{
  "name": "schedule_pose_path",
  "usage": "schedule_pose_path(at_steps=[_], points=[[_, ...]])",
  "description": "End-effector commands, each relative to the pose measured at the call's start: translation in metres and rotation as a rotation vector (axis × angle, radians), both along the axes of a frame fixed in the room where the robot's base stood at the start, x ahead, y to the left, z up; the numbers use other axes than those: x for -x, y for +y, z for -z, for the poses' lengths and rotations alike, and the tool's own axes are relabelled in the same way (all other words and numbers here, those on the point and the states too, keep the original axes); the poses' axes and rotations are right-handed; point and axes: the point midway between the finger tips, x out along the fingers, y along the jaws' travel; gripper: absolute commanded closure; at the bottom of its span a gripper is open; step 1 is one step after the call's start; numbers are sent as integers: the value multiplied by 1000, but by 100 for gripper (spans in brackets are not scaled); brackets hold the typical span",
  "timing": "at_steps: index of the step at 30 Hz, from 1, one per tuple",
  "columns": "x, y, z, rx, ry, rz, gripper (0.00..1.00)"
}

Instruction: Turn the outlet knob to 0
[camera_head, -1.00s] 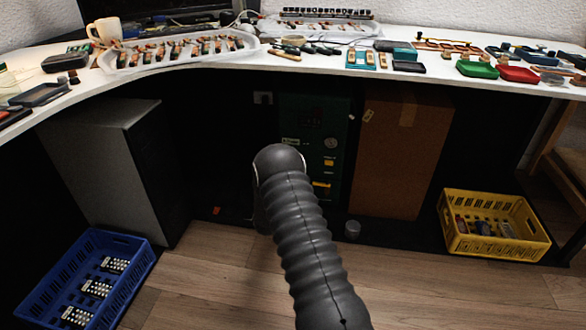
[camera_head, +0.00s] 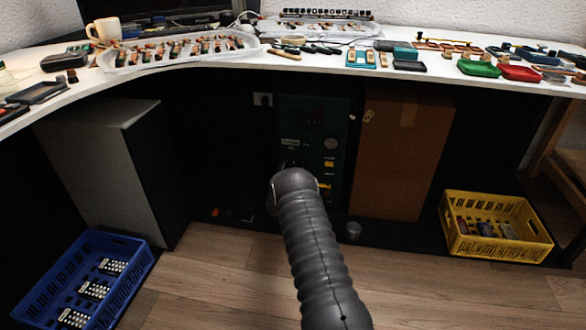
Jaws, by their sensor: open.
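A dark green unit (camera_head: 312,118) stands in shadow under the table. A pale round knob or dial (camera_head: 330,144) is on its front at the right, with a small yellow part (camera_head: 329,163) below it. A dark shape at the lower left of the front, just above my arm's end, is too dim to identify. I cannot tell which part is the outlet knob or where it points; its markings are too small to read. My grey sleeved arm reaches up in front of the unit and covers part of its lower front. My gripper is hidden behind the arm's end.
The white table (camera_head: 300,62) with tools and piano parts overhangs the unit. A brown board or box (camera_head: 400,150) stands close on its right, a grey cabinet (camera_head: 100,170) farther left. A blue crate (camera_head: 140,262) and a yellow crate (camera_head: 497,252) stand on the floor at either side.

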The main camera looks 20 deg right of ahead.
Motion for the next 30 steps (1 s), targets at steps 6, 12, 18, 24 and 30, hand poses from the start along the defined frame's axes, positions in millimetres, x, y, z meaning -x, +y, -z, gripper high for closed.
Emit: schedule_pose_path(at_steps=[6,12,18,24,30], points=[[-12,-10,0,1,-1,0,31],[-14,-11,0,0,1,0,31],[-14,-11,0,1,1,0,43],[-14,-11,0,0,0,0,91],[-14,-11,0,5,4,0,91]])
